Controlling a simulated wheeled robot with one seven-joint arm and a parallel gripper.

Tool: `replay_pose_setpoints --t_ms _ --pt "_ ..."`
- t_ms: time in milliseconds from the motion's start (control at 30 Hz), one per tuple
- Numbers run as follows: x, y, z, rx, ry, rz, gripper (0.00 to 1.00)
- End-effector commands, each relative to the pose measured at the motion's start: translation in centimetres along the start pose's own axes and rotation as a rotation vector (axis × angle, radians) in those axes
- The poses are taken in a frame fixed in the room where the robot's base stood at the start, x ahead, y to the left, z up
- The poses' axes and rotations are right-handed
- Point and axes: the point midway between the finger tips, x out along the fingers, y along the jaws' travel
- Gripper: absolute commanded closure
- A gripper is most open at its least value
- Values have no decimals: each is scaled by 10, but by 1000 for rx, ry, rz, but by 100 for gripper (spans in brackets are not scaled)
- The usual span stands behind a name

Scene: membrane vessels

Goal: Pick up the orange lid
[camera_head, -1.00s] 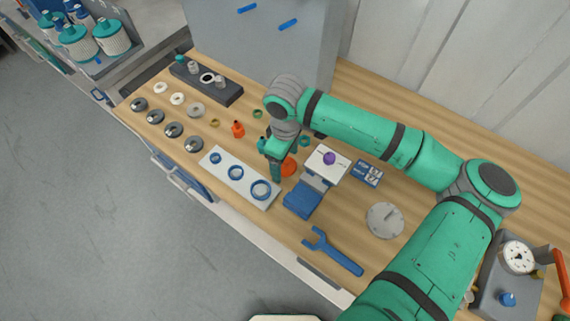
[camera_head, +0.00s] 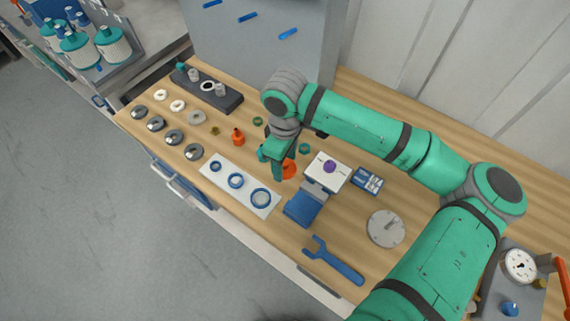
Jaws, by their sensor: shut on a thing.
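The orange lid (camera_head: 290,168) is a small round orange piece near the middle of the bench. It sits between the white plate with blue rings and the white block with a purple knob. My gripper (camera_head: 276,168) points down at it and is shut on it, with the green fingers covering its left part. Whether the lid touches the bench or hangs just above it, I cannot tell.
A white plate with blue rings (camera_head: 260,211) lies at the left front. A white block with a purple knob (camera_head: 312,171) stands close at the right. An orange bottle (camera_head: 238,137) stands behind left. A blue wrench (camera_head: 333,261) and a grey disc (camera_head: 386,229) lie in front.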

Motion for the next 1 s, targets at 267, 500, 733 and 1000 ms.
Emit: replay_pose_setpoints --t_ms 267,500,733,1000 --pt "-55 -51 19 2 3 2 70" --pt "-76 -99 30 -1 2 2 70" --pt "-86 -122 34 -4 1 2 70" --pt "-88 -127 36 -4 0 0 70"
